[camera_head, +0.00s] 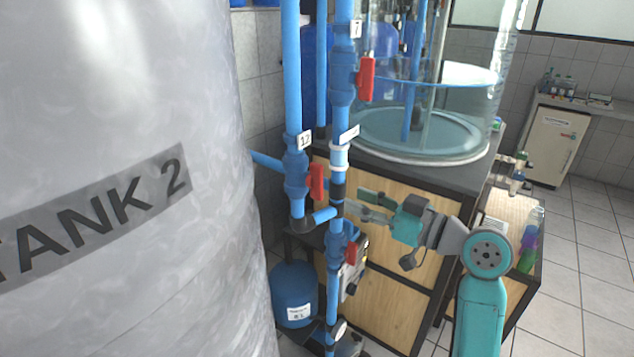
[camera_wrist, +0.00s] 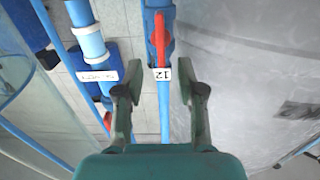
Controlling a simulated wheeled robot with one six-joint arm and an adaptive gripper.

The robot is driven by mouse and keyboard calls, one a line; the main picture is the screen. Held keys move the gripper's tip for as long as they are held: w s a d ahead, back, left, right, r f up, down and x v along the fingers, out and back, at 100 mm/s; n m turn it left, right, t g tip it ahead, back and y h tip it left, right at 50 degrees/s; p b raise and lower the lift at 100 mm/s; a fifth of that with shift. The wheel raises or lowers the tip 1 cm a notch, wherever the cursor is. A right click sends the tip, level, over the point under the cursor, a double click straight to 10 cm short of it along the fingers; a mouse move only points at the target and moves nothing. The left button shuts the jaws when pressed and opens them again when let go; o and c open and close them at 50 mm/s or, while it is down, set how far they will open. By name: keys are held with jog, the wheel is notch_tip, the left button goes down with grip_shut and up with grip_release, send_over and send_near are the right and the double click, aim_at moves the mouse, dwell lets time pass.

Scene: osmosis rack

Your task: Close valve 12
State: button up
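Valve 12 sits on a blue vertical pipe next to the grey tank; its white tag reading 12 (camera_head: 304,140) is above a red handle (camera_head: 317,182). The handle is roughly in line with the pipe. In the wrist view the red handle (camera_wrist: 160,38) lies just beyond the tag (camera_wrist: 162,74), centred ahead between my fingers. My gripper (camera_head: 352,205) is right of the handle and slightly lower in the head view, pointing left toward the pipes. In the wrist view my gripper (camera_wrist: 160,92) is open and empty, with its fingers wide apart and not touching the handle.
Another red handle (camera_head: 366,78) is on the pipe tagged 7, and a third (camera_head: 352,252) is lower, near my gripper. The large grey tank (camera_head: 120,90) fills the left. A glass vessel (camera_head: 425,150) stands on the wood-panelled cabinet. Tiled floor (camera_head: 585,265) is clear at right.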

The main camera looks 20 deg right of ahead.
aim_at(323, 184)
jog(key=x, duration=1)
jog(key=shift+w+a+r, duration=0.25)
jog(key=shift+w, duration=0.05)
jog(key=shift+c, duration=0.2)
grip_shut()
